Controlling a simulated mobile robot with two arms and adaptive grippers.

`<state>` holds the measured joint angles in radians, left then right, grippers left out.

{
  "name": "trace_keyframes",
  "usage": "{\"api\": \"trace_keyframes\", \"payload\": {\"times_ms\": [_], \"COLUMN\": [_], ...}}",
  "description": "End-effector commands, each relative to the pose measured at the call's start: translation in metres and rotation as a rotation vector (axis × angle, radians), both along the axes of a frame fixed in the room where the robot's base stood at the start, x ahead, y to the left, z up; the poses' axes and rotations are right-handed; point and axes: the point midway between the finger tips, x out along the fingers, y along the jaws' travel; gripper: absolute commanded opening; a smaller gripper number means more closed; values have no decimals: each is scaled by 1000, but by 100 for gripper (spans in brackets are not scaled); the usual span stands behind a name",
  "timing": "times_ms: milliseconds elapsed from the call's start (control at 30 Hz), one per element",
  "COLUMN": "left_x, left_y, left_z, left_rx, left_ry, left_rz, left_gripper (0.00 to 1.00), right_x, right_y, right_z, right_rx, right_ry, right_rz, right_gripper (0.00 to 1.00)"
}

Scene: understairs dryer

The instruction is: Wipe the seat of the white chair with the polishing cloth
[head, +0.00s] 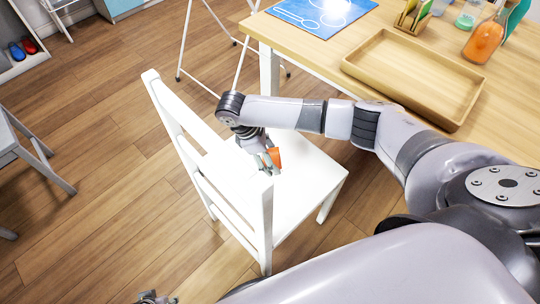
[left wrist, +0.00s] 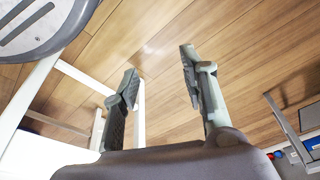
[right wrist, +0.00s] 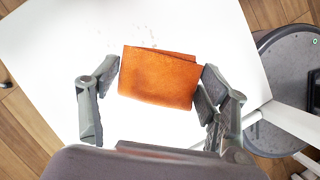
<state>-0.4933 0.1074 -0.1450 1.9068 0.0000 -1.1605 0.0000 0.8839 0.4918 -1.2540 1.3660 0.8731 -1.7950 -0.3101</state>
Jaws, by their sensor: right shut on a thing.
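The white chair (head: 305,175) stands left of the table, its backrest on the left and its seat on the right. My right gripper (head: 268,160) is over the seat and shut on the orange polishing cloth (head: 275,157). In the right wrist view the folded cloth (right wrist: 160,76) sits between the two fingers, over the white seat (right wrist: 50,45). Contact between cloth and seat cannot be told. Small grey specks (right wrist: 142,43) show on the seat beyond the cloth. My left gripper (left wrist: 160,65) is open and empty over the floor; its tip shows at the head view's bottom edge (head: 155,298).
A wooden table (head: 330,35) at upper right holds a tray (head: 415,75), a blue sheet (head: 322,14) and an orange bottle (head: 485,40). A white rack's thin legs (head: 188,40) stand behind the chair. A grey chair (head: 25,150) is at far left, with clear floor between.

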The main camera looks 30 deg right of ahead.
Motion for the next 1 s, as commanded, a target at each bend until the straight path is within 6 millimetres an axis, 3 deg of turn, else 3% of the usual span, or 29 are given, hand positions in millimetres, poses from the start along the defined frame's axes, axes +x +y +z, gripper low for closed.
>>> {"api": "trace_keyframes", "payload": {"times_ms": [467, 1000], "left_x": [4, -11], "left_y": [1, 4], "left_z": [58, 108], "left_rx": [-1, -2], "left_ry": [-33, -66], "left_rz": [5, 10], "left_gripper": [40, 40], "right_x": [0, 0], "right_y": [0, 0], "right_z": [-16, -44], "right_rx": [0, 0], "right_ry": [0, 0], "right_rz": [0, 0], "right_gripper": [30, 30]}}
